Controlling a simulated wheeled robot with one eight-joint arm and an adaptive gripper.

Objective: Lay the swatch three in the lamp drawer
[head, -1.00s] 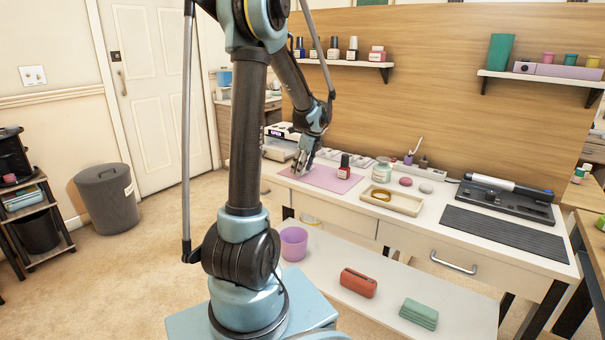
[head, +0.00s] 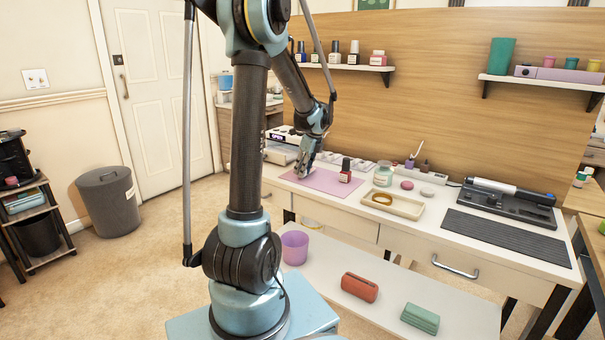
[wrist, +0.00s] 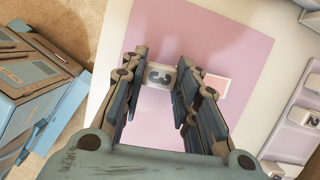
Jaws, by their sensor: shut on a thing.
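Swatch three (wrist: 160,76), a small white block marked with a 3, sits between the fingers of my gripper (wrist: 161,62) in the wrist view. My gripper is shut on it, over the pink mat (wrist: 222,45). In the head view my gripper (head: 301,172) points down at the left part of the mat (head: 325,183), and the swatch is too small to make out there. A white lamp-like unit (head: 283,137) with a lit display stands behind the gripper at the desk's left end. A pale tray-like part (head: 279,154), possibly the lamp drawer, shows below it; the arm partly hides this area.
A red bottle (head: 345,171) stands on the mat's right part, with a jar (head: 383,174) and a cream tray (head: 392,204) further right. A desk drawer (head: 452,268) below is shut.

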